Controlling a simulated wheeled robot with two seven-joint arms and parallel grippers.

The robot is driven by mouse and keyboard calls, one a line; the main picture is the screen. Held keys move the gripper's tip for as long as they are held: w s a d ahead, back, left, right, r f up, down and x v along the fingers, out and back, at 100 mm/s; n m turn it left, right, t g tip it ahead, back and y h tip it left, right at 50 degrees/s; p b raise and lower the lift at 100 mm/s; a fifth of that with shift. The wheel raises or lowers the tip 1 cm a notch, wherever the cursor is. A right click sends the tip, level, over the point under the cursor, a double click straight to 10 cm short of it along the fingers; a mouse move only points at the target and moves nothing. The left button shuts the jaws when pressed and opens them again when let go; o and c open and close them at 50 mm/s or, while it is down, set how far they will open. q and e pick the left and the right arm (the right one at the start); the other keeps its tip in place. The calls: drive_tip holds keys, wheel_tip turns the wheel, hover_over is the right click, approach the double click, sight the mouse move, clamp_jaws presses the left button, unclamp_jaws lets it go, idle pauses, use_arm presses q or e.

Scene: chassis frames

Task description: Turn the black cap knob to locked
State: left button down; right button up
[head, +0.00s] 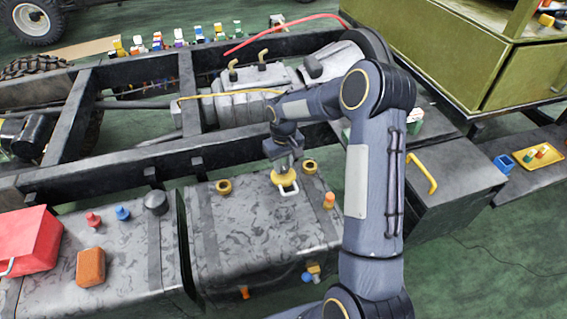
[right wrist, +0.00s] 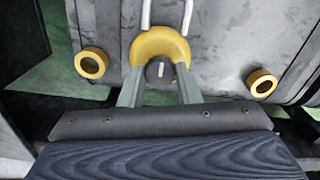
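A dark knob (right wrist: 160,71) with a pale line on top sits in a yellow cap (right wrist: 158,45) in the right wrist view. The pale line runs roughly up and down in that view. In the head view the yellow cap (head: 286,182) is on top of the grey tank (head: 245,240), partly hidden by my right gripper (head: 284,164). My right gripper (right wrist: 160,82) has its fingers apart, one on each side of the knob; I cannot tell if they touch it. A separate black round cap (head: 156,203) stands on the box at left. My left gripper is not in view.
Two yellow rings (head: 224,187) and (head: 309,167) flank the cap, and a pale handle (head: 289,190) stands beside it. An orange fitting (head: 329,200) is to its right. The dark frame rail (head: 215,150) runs close behind. A red box (head: 30,240) is at left.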

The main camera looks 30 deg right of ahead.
drive_tip(key=c, duration=0.4)
drive_tip(key=shift+m, duration=0.3)
drive_tip(key=m+b, duration=0.1)
drive_tip(key=m, duration=0.1)
drive_tip(key=shift+m, duration=0.4)
drive_tip(key=m, duration=0.4)
drive_tip(key=shift+m, duration=0.3)
drive_tip(key=m, duration=0.4)
drive_tip(key=shift+a+m+p, duration=0.1)
drive_tip(key=shift+m+p, duration=0.2)
drive_tip(key=m+p, duration=0.1)
drive_tip(key=m, duration=0.4)
drive_tip(key=shift+m, duration=0.3)
